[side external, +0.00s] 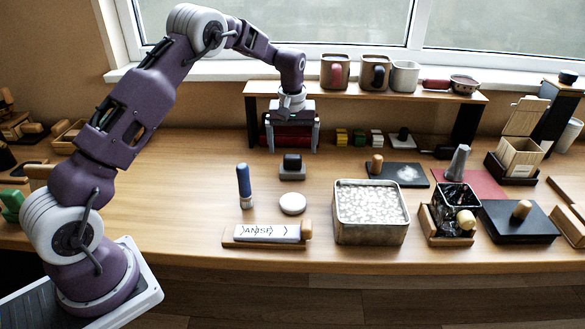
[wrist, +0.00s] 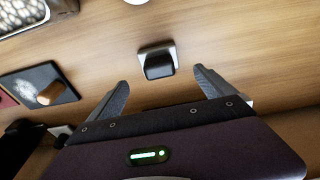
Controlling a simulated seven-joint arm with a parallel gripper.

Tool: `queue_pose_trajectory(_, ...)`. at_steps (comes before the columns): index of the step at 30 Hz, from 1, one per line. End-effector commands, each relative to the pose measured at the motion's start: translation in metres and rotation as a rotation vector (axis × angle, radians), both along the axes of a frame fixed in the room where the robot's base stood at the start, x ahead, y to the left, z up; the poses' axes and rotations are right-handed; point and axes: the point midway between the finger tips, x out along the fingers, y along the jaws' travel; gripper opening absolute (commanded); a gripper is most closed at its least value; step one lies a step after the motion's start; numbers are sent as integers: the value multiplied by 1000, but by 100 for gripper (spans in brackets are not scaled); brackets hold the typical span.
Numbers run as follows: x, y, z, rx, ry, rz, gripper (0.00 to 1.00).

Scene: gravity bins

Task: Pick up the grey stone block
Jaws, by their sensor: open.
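A grey stone block (side external: 292,174) sits on the table in the middle of the side view, with a smaller black block (side external: 292,161) on top of it. In the wrist view the grey block (wrist: 172,52) shows as a light edge around the black block (wrist: 158,65), just beyond my fingertips and roughly centred between them. My gripper (side external: 290,149) points down behind the blocks in the side view, apart from them. It is open and empty; both fingers also show in the wrist view (wrist: 161,78). Its exact height above the table is hard to tell.
A blue-handled stamp (side external: 244,184) stands left of the blocks and a white disc (side external: 292,204) lies in front. A pebble-filled tin (side external: 370,238) and a lettered pale bar (side external: 266,232) are nearer the front edge. A raised shelf (side external: 300,89) with mugs stands behind my gripper.

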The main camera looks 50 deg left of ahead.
Motion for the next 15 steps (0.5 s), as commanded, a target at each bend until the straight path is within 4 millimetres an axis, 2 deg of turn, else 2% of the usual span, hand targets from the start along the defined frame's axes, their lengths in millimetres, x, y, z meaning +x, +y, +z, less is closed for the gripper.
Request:
queue_pose_trajectory(12,3,4,-68,-1,5,3,94)
queue_pose_trajectory(15,4,5,-74,0,2,3,94)
